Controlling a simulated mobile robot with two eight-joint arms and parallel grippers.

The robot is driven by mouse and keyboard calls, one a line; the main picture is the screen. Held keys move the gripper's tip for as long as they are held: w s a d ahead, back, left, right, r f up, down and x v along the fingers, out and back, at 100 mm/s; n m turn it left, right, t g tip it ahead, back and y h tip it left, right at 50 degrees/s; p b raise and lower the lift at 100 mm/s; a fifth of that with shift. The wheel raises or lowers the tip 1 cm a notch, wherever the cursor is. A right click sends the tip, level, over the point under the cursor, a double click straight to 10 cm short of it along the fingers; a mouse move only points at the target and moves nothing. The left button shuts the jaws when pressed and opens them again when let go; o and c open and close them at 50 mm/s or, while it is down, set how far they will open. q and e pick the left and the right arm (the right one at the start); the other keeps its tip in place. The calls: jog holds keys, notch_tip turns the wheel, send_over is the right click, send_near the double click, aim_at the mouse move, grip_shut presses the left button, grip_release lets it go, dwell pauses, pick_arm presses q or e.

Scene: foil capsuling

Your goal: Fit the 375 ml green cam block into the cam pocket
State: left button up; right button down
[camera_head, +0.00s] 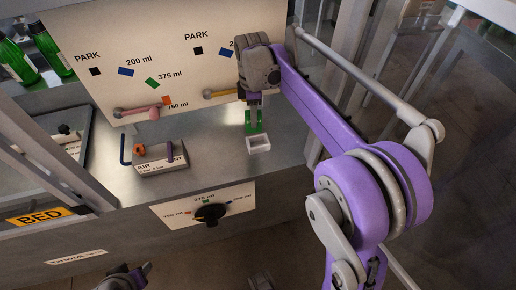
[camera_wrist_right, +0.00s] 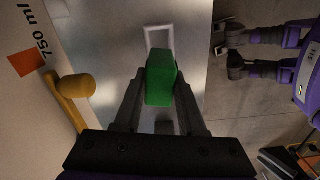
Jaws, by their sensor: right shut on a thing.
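The green cam block (camera_head: 254,122) hangs upright between the fingers of my right gripper (camera_head: 254,101), which is shut on it. In the right wrist view the green block (camera_wrist_right: 160,78) sits between the dark fingertips of the gripper (camera_wrist_right: 158,95). The cam pocket, a white rectangular frame (camera_head: 259,149), is on the grey bench just below and in front of the block. It also shows past the block in the wrist view (camera_wrist_right: 147,38). The block appears above the pocket, not inside it. A dark part at the bottom edge may be my left gripper (camera_head: 126,280); its jaws are unclear.
A grey labelled block (camera_head: 160,159) sits left of the pocket. A dial plate (camera_head: 180,213) is on the bench front.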

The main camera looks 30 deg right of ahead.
jog(key=shift+s+d+r+n, duration=0.25)
jog(key=shift+d+r+n, duration=0.3)
jog(key=shift+n, duration=0.35)
jog(key=shift+d+f+b, duration=0.1)
jog(key=shift+f+b, duration=0.2)
jog(key=shift+f, duration=0.05)
notch_tip(320, 180, down, 9)
jog(key=shift+b, duration=0.45)
jog(key=shift+f, duration=0.1)
jog(key=shift+c, duration=2.4)
grip_release()
